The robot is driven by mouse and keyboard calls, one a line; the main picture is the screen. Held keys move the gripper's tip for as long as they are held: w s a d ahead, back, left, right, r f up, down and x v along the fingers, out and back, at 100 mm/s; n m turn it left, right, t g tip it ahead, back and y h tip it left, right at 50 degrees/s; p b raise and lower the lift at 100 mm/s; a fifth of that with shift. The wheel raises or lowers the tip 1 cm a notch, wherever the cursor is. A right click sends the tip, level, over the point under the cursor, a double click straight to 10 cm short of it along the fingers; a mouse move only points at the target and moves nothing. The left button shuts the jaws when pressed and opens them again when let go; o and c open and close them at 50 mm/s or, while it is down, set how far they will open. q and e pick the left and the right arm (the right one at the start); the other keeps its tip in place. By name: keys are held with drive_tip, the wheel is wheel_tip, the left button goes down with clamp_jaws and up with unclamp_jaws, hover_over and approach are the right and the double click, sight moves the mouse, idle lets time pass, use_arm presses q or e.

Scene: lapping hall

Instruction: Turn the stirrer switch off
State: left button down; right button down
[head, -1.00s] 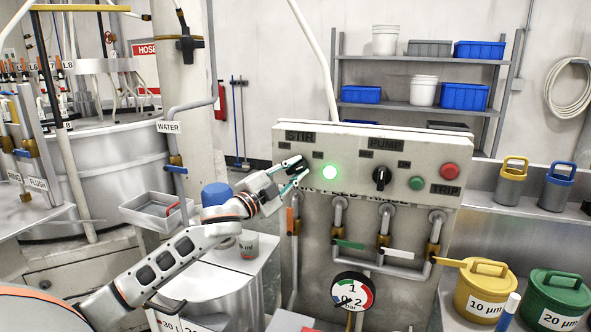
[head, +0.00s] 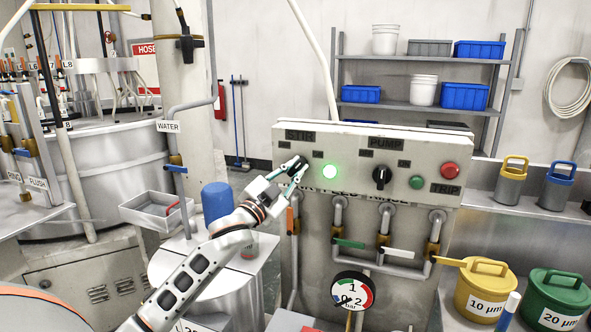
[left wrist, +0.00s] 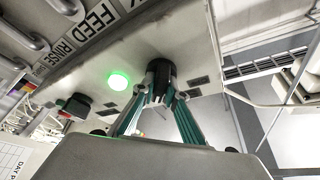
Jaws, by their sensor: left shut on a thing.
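The black stirrer knob (head: 300,162) sits under the STIR label (head: 299,136) at the upper left of the grey control panel (head: 460,190). My left gripper (head: 297,171) is at the knob, its teal fingers shut on it. In the left wrist view the fingertips (left wrist: 160,97) lie on both sides of the black knob (left wrist: 161,72). The fingers partly hide the knob, and its pointing direction cannot be read. The round green lamp (head: 330,172) right of the knob is lit; it also glows in the left wrist view (left wrist: 119,80). My right gripper is not in view.
Right of the lamp are the black PUMP knob (head: 382,178), a green button (head: 417,183) and a red button (head: 450,170). Below run pipes with valve handles and a gauge (head: 352,291). A blue-capped container (head: 216,201) stands close behind my left arm.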

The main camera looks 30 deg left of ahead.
use_arm(q)
drive_tip(key=n+y, duration=0.1)
drive_tip(key=n, duration=0.2)
drive_tip(key=n+y, duration=0.2)
drive_tip(key=n, duration=0.1)
drive_tip(key=shift+t, duration=0.3)
drive_tip(key=shift+n+y, duration=1.2)
drive_tip(key=shift+n, duration=1.7)
drive_tip(key=c, duration=2.3)
unclamp_jaws()
drive_tip(key=shift+c, duration=0.2)
drive_tip(key=v, duration=1.2)
drive_tip(key=shift+d, duration=0.1)
